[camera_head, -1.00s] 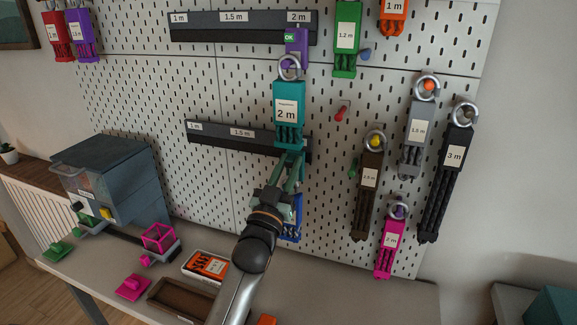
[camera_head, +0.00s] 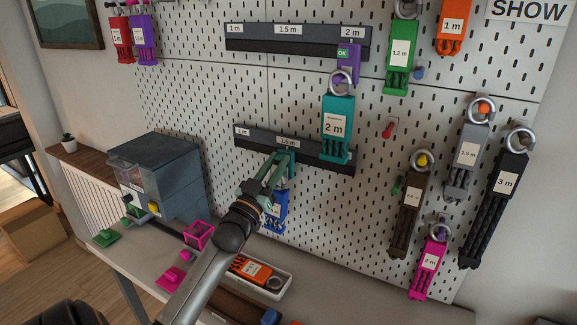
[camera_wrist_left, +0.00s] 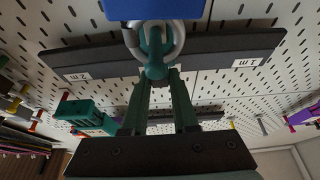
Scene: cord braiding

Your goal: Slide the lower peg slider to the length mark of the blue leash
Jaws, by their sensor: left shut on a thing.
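My left gripper (camera_head: 283,158) is at the lower rail (camera_head: 255,139), by its 1.5 m label, left of the teal 2 m leash (camera_head: 337,122). In the left wrist view the fingertips (camera_wrist_left: 157,72) are shut on a teal peg slider (camera_wrist_left: 154,45) at the rail (camera_wrist_left: 100,58). A metal ring (camera_wrist_left: 178,42) hangs around the peg, with the blue leash (camera_wrist_left: 150,9) at the picture's top. In the head view the blue leash (camera_head: 280,211) hangs below the gripper, partly covered; its label is too small to read. My right gripper is out of view.
Other leashes hang at right, including a brown one (camera_head: 408,205). A grey box machine (camera_head: 165,180) stands on the bench.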

